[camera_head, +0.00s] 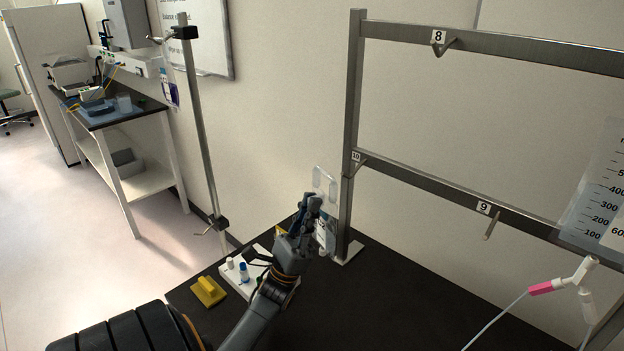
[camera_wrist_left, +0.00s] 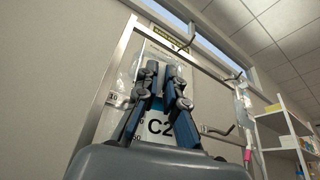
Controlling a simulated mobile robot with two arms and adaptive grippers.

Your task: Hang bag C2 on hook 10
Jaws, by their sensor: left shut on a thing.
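Bag C2 is a clear bag (camera_head: 326,184) with a white label; its C2 mark shows in the left wrist view (camera_wrist_left: 160,128). My left gripper (camera_head: 312,203) is shut on the bag, seen between the fingers in the wrist view (camera_wrist_left: 161,92). The gripper covers much of the bag. Hook 10 is at the left end of the lower rail, by its number plate (camera_head: 357,158); the plate also shows in the left wrist view (camera_wrist_left: 113,98). The bag is left of and slightly below the hook in the head view. My right gripper is not in view.
Hook 9 (camera_head: 490,226) is farther right on the lower rail, hook 8 (camera_head: 440,44) on the upper rail. Another clear bag (camera_head: 596,200) hangs at the right. A yellow block (camera_head: 208,291) lies on the dark table (camera_head: 390,305). A thin pole (camera_head: 200,130) stands left.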

